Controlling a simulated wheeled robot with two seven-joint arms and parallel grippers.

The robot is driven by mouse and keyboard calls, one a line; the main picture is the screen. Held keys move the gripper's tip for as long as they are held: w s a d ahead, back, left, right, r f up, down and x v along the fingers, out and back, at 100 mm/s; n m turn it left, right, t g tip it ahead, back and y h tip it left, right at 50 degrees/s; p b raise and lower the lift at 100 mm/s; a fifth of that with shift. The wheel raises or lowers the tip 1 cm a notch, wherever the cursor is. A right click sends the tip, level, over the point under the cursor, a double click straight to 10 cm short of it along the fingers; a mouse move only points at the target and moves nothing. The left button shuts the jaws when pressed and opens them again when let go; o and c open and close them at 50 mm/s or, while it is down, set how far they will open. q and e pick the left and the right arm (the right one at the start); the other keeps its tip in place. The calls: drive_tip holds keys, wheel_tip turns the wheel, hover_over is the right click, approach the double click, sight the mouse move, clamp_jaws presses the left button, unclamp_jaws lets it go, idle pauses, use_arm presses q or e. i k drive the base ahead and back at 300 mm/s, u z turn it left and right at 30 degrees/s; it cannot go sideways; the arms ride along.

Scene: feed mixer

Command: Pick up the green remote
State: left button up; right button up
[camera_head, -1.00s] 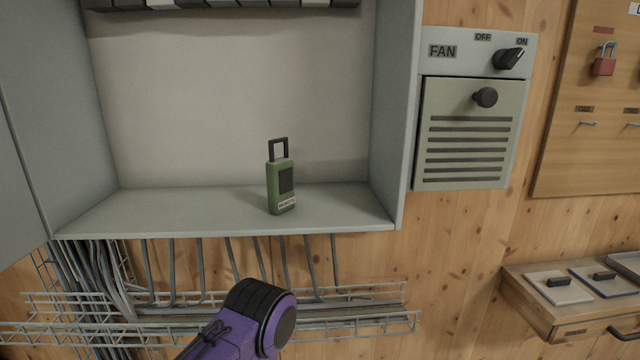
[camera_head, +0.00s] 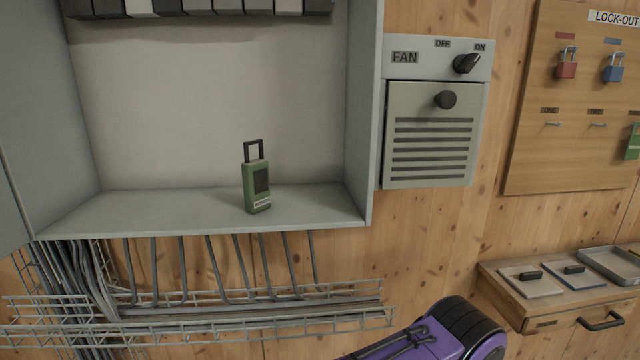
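The green remote (camera_head: 257,187) stands upright on the floor of the open grey cabinet (camera_head: 200,212), right of its middle. It has a dark panel, a pale label at its base and a black loop handle on top. A purple and black part of my arm shows at the bottom edge, right of centre, below and to the right of the remote and apart from it. Neither gripper's fingers are in view.
The cabinet's side wall (camera_head: 364,120) rises right of the remote. A wire cable tray (camera_head: 250,318) runs below the cabinet. A fan panel (camera_head: 432,135), a lock-out board (camera_head: 560,160) and a small wooden drawer unit (camera_head: 550,318) are to the right.

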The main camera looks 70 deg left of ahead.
sight(255, 173)
drive_tip(key=z, duration=0.05)
drive_tip(key=i, duration=1.15)
drive_tip(key=u, duration=1.8)
